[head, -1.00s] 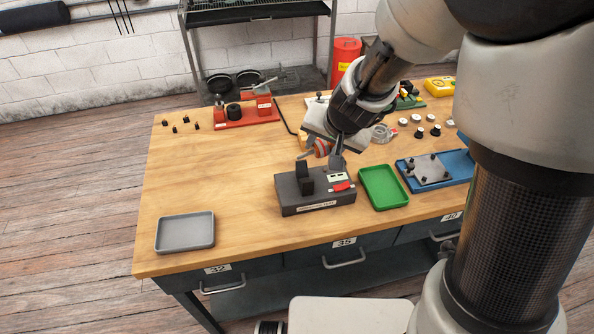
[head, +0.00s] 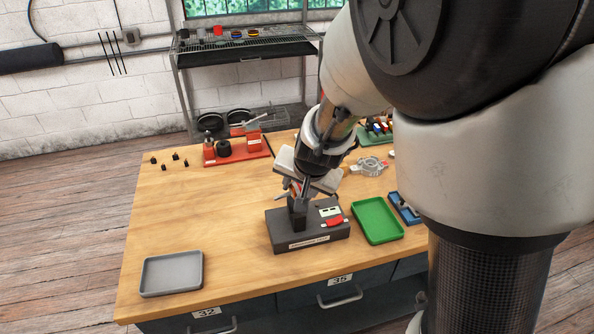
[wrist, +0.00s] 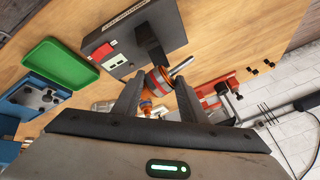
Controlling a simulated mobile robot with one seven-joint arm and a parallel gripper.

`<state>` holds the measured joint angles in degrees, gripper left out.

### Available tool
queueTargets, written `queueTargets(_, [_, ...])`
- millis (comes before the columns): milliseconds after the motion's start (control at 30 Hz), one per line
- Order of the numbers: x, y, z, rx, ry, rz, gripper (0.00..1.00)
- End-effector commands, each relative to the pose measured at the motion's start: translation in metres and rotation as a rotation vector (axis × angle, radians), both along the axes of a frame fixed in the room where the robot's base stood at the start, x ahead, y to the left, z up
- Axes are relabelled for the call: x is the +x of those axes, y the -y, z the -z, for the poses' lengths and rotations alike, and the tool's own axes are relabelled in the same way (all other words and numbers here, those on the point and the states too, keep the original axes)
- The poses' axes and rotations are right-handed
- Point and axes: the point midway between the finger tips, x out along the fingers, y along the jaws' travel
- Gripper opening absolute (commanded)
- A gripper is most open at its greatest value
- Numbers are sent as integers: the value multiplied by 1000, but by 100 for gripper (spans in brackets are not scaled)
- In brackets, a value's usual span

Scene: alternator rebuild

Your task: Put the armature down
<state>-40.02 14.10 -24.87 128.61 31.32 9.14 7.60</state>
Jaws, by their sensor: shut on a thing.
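The armature (wrist: 158,81), with orange and red bands and a silver shaft, is between the two fingers of my gripper (wrist: 156,98) in the wrist view. My gripper is shut on it. In the head view my gripper (head: 301,194) hangs pointing down over the dark test stand (head: 284,238), and only a small part of the armature (head: 287,187) shows behind it. The stand also shows in the wrist view (wrist: 167,22), with a dark upright close to the armature. I cannot tell whether the armature touches the upright.
A green tray (head: 377,222) is right of the stand, with a blue fixture (head: 404,208) beyond it. An empty grey tray (head: 172,274) is at the front left. A red fixture (head: 237,151) and small black parts (head: 175,156) are behind. The left-middle tabletop is clear.

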Motion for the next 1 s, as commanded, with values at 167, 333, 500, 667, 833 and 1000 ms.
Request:
queueTargets(167, [1,0,18,2,4,2,0])
queueTargets(333, [1,1,46,1,4,3,0])
queueTargets(500, [1,1,58,2,4,2,0])
queueTargets(667, [1,0,57,1,4,0,0])
queueTargets(833, [1,0,59,1,4,0,0])
queueTargets(1000, [0,0,60,1,1,0,57])
